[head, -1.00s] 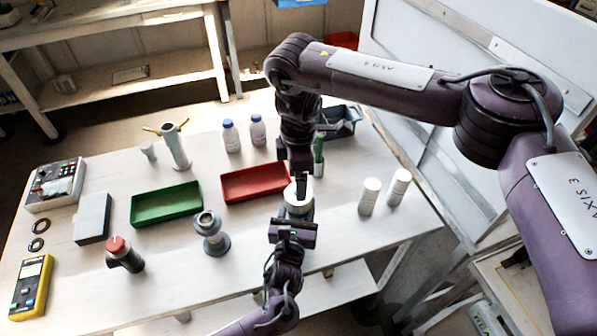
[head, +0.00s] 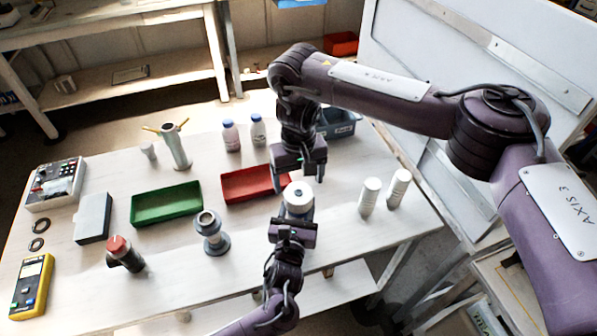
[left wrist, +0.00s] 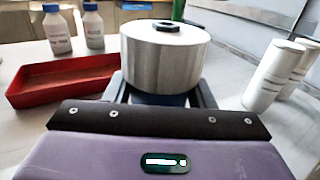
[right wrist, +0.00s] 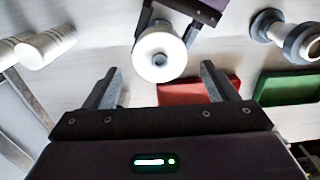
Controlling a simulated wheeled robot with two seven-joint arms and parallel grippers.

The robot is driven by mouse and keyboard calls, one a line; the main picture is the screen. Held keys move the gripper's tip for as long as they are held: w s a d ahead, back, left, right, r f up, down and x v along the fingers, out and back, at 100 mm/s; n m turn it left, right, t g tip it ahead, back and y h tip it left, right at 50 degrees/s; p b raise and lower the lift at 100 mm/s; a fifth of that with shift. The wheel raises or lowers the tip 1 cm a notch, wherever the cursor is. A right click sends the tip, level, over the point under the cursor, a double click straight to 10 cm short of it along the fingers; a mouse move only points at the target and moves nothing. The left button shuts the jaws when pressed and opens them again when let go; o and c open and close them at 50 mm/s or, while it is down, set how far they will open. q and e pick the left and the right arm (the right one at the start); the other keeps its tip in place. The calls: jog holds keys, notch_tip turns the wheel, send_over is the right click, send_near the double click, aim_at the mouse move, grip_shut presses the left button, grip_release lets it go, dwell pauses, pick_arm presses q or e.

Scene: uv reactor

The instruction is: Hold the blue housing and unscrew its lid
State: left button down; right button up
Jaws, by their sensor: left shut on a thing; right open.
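The housing's white round lid (head: 298,196), with a dark hexagonal centre, faces up near the table's front right. It shows large in the left wrist view (left wrist: 165,60) and from above in the right wrist view (right wrist: 159,55). The blue housing (left wrist: 160,98) shows only as a dark blue strip under the lid. My left gripper (head: 297,217) is shut on the housing from the front, below the lid. My right gripper (head: 301,178) is open and empty, behind and above the lid. In the right wrist view its fingers (right wrist: 158,88) stand apart, with the lid beyond them.
A red tray (head: 245,197) and a green tray (head: 134,216) lie to the left. A grey flanged fitting (head: 211,240) stands left of the housing. Two white cylinders (head: 366,209) stand to the right. Two blue-capped bottles (head: 231,147) and a blue-grey bin (head: 347,131) are behind.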

aim_at(299, 193)
jog(key=shift+f, duration=3.05)
